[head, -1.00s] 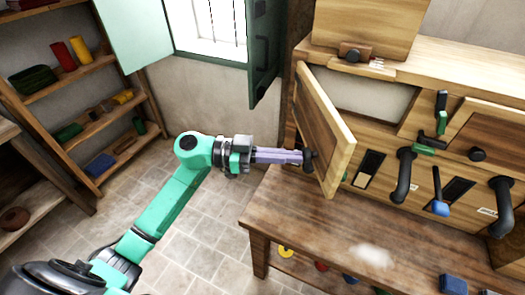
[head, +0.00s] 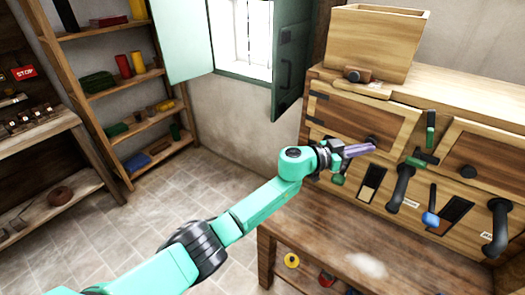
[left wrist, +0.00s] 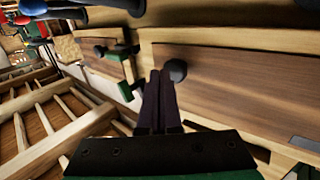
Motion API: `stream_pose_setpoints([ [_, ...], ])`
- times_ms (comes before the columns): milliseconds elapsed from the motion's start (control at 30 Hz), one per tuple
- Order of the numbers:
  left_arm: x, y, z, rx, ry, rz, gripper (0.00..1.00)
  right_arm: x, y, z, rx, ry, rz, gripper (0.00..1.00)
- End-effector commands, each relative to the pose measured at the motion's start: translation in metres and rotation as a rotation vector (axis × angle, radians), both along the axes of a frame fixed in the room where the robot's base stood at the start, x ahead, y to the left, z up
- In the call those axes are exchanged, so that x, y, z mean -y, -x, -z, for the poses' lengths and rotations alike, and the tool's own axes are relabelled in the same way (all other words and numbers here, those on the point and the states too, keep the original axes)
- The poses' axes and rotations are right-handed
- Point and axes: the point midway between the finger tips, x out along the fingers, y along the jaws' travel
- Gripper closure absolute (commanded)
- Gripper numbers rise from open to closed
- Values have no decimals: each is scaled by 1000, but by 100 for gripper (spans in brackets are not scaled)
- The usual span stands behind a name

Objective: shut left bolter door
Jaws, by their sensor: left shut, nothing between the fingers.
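The left bolter door (head: 345,114) is a wooden panel with dark hinges on its left side. In the head view it lies flat against the bolter front and looks shut. Its round dark knob (head: 371,142) is at the lower right of the panel. My left gripper (head: 368,149) has its purple fingers together and empty, at the knob. In the left wrist view the fingertips (left wrist: 161,76) are right beside the knob (left wrist: 176,70), with the door panel (left wrist: 240,90) behind. I cannot tell whether they touch. My right gripper is in neither view.
The right bolter door (head: 490,155) is flat in the front. Black curved pipes (head: 400,189) and a blue-ended lever (head: 431,217) stick out below. A wooden table (head: 330,245) stands in front. An open-topped wooden box (head: 378,42) sits on the bolter.

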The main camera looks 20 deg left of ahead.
Motion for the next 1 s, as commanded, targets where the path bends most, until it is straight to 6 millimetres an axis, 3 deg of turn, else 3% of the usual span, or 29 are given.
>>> stream_pose_setpoints([
  [400, 19, -23, -1, 0, 1, -124, 100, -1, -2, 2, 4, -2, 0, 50],
  [1000, 18, -25, -4, 3, 5, -131, 100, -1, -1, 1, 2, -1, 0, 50],
])
